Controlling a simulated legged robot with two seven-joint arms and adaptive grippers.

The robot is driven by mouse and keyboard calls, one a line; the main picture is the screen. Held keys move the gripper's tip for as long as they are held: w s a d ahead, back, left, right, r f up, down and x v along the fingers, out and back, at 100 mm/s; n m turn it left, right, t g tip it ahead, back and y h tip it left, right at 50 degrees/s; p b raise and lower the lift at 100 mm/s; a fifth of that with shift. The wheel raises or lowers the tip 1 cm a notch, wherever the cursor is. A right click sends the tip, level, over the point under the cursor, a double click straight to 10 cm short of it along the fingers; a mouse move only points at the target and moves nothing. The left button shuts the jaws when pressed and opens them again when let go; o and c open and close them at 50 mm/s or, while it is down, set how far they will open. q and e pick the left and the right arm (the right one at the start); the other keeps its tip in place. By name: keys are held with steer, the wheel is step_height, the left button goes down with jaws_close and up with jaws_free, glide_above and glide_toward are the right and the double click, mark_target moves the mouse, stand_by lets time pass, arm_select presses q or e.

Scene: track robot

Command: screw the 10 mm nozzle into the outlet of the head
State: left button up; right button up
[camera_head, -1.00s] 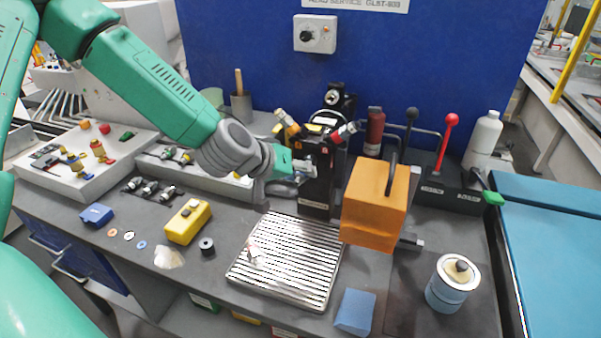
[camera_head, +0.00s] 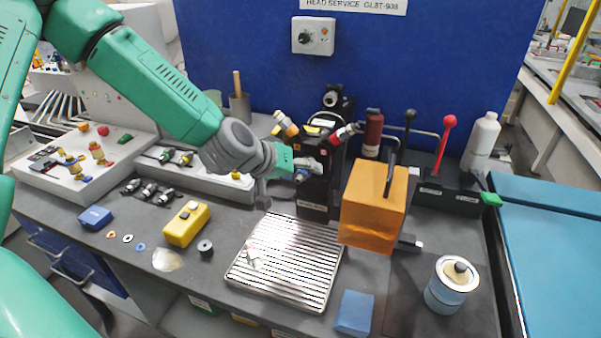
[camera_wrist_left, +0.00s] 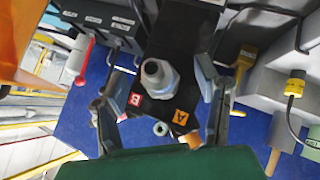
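The head is a black upright block (camera_head: 316,188) at the back middle of the bench. In the left wrist view its black face (camera_wrist_left: 180,45) carries a red B label and an orange A label. A grey metal hex nozzle (camera_wrist_left: 158,76) stands at this face, its tip toward the camera. It looks seated at the outlet, but how deep I cannot tell; its size is not readable. My left gripper (camera_head: 290,177) is at the head's front left. In the left wrist view its fingers (camera_wrist_left: 163,100) stand apart on both sides of the nozzle, with gaps. My right gripper is not in view.
A ribbed metal tray (camera_head: 285,262) lies in front of the head. An orange block (camera_head: 374,207) with a black handle stands close on its right. A yellow box (camera_head: 186,223), a blue box (camera_head: 96,217) and a tin (camera_head: 451,287) stand on the bench.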

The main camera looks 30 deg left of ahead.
arm_select(q)
steer(key=shift+s+r, duration=0.2)
steer(key=v, duration=1.1)
steer(key=shift+a, duration=0.15)
steer(key=shift+s, duration=0.15)
